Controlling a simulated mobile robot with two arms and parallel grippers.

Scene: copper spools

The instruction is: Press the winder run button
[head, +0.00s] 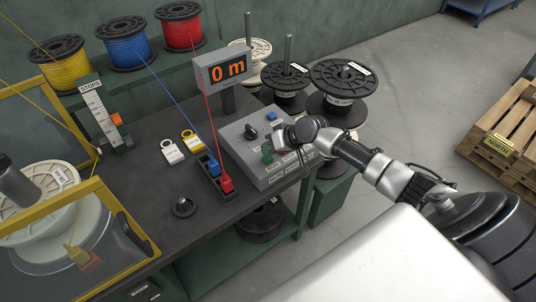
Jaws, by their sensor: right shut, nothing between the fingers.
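The grey control box (240,152) stands at the right end of the dark bench. It carries a black knob (251,131), a small blue button (271,116) and a green button (267,158) with labels too small to read. My right gripper (275,143) reaches in from the right over the box, its fingers shut and empty, close by the green button. The gripper partly covers the box top, and I cannot tell whether it touches the button. The display (222,70) above the box reads "0 m". My left gripper is not in view.
The winder with a white spool (38,190) sits behind yellow-framed guards (120,215) at left. Red and blue plugs (225,183) stand in a holder before the box. Yellow, blue and red wire spools (128,45) line the back. Black spools (343,80) stand behind the box; a pallet (500,130) lies right.

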